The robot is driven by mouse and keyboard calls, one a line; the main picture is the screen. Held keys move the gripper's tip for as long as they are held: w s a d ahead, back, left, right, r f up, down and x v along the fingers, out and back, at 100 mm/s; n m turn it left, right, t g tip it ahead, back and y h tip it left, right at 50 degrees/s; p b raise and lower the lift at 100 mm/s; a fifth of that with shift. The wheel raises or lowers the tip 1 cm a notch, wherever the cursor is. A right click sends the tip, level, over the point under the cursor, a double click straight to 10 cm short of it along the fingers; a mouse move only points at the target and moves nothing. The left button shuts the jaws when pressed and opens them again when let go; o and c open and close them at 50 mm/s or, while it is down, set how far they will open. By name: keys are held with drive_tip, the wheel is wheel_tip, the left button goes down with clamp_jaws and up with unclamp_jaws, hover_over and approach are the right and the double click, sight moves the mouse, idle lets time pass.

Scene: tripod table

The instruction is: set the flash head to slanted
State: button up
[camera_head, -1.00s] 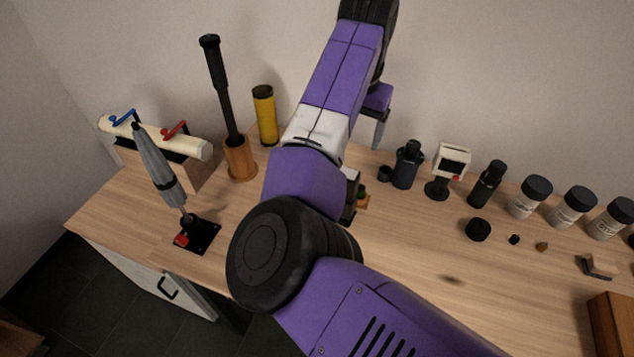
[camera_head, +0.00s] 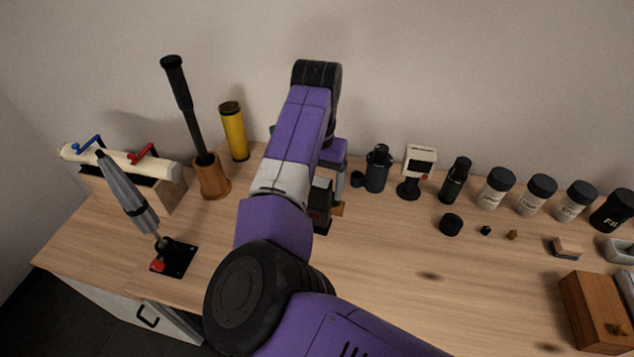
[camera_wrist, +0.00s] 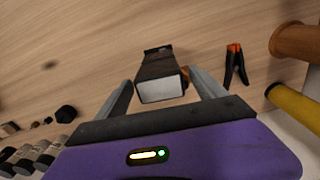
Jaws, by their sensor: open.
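The flash (camera_wrist: 158,75), a dark block with a pale front face, lies between my gripper's two fingers in the wrist view. In the head view the flash (camera_head: 320,205) stands on the table, partly hidden by my arm. My gripper (camera_wrist: 161,80) is open, with a finger on each side of the flash head; gaps show on both sides, and I see no clear contact. In the head view my gripper (camera_head: 338,180) points down at the flash, mostly behind my arm. The head's exact tilt is hard to tell.
An orange-tipped black clamp (camera_wrist: 235,65) lies beside the flash. A yellow cylinder (camera_head: 234,132) and a wooden holder (camera_head: 212,178) stand to the left. A dark bottle (camera_head: 377,170) and a white-headed device (camera_head: 419,165) stand to the right. The front middle of the table is clear.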

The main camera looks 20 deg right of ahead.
sight(315, 201)
drive_tip(key=c, duration=1.4)
drive_tip(key=shift+o, duration=0.2)
drive_tip(key=shift+s+a+f+t+h, duration=0.1)
drive_tip(key=shift+s+a+t+h, duration=0.2)
drive_tip(key=shift+t+h, duration=0.3)
drive_tip(key=shift+s+a+f+t+h, duration=0.1)
drive_tip(key=shift+s+a+t+h, duration=0.1)
drive_tip(key=shift+s+t+h, duration=0.25)
drive_tip(key=t+h+b, duration=0.1)
drive_tip(key=s+a+f+t+h+b, duration=0.1)
drive_tip(key=t, duration=0.1)
drive_tip(key=shift+a+h+b, duration=0.1)
drive_tip(key=shift+h+b, duration=0.15)
drive_tip(key=shift+b, duration=0.15)
drive_tip(key=shift+s+a+t+h+b, duration=0.25)
drive_tip(key=shift+t+h+b, duration=0.45)
drive_tip(key=shift+b, duration=0.25)
